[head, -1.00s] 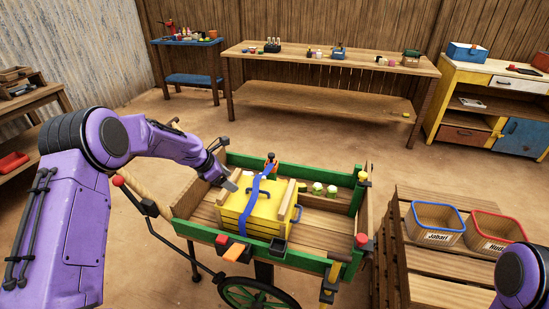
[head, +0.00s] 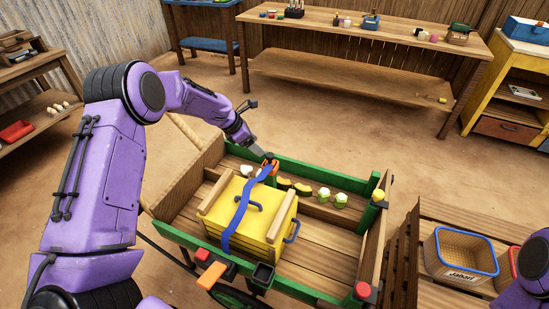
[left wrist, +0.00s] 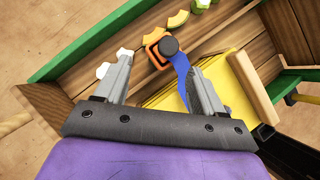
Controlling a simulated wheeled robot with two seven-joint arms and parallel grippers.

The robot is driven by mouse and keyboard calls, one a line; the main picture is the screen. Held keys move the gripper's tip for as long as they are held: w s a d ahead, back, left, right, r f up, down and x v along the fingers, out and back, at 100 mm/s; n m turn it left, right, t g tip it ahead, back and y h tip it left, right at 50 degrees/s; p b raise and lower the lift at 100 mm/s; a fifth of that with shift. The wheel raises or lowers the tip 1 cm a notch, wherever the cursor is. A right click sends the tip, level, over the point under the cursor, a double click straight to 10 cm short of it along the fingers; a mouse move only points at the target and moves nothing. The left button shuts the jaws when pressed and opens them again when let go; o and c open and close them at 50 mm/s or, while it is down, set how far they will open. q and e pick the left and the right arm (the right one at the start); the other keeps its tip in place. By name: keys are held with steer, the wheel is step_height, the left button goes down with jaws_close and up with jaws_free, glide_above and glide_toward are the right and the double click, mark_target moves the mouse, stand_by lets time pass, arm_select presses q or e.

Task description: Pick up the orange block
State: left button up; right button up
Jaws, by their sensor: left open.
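An orange block (head: 271,169) with a dark round knob in front of it or on it is at the cart's far side, by the end of a blue strap (head: 236,215). In the left wrist view, the orange block (left wrist: 150,40) shows as an orange edge around the dark knob (left wrist: 168,46). My left gripper (head: 258,151) is open and empty, close to the block. In the left wrist view, its fingers (left wrist: 160,68) are spread on either side below the block. I cannot tell whether they touch anything. My right gripper is not in view.
A yellow box (head: 262,222) under the strap stands in the green-railed cart (head: 312,176). Several small yellow and pale green pieces (head: 324,193) line the far side. Another orange piece (head: 212,276) is on the near rail. A blue-rimmed basket (head: 460,257) stands right.

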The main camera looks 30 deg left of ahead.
mark_target(268, 155)
arm_select(q)
steer(key=x, duration=0.3)
steer(key=p+x, duration=0.1)
steer(key=x, duration=0.2)
steer(key=d+x, duration=0.1)
steer(key=x, duration=0.2)
steer(key=shift+s+r, duration=0.15)
steer(key=shift+s, duration=0.15)
steer(key=c, duration=1.2)
